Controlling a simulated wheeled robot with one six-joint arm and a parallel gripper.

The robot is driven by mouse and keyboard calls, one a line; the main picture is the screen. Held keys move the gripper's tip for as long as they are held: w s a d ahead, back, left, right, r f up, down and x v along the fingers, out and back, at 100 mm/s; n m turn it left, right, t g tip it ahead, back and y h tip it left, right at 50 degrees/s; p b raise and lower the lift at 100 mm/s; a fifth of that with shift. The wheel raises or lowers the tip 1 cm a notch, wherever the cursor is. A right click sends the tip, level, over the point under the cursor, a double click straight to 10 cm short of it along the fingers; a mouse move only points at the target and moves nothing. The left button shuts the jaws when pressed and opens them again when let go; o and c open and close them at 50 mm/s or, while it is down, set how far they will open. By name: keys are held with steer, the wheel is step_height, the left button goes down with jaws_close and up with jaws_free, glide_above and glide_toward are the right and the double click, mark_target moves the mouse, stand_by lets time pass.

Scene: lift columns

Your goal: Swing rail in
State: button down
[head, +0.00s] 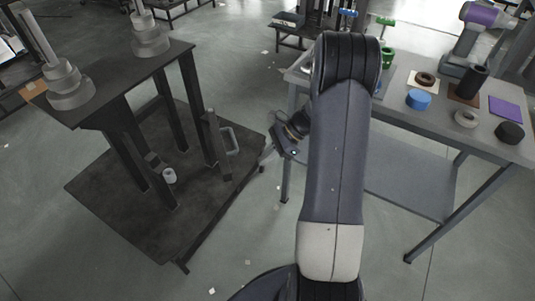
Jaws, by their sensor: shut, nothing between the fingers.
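A dark cart (130,228) on the left carries a black raised top on legs. A short upright dark bar with a pale grey loop handle (231,141) stands at the cart's right side; it looks like the rail. I cannot tell its exact swing angle. My gripper (266,153) shows partly, left of my raised arm and just right of the cart's edge. It is shut and empty, apart from the handle. My upper arm hides much of my forearm.
Stepped grey columns (70,88) stand on the cart's top. A grey workbench (400,118) at right holds a blue disc (418,100), black cylinders and a purple-and-grey device (480,32). Free floor lies between cart and bench, in front.

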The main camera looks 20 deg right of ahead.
steer(key=a+f+b, duration=0.1)
steer(key=a+f, duration=0.3)
steer(key=a, duration=0.4)
steer(key=shift+w, duration=0.4)
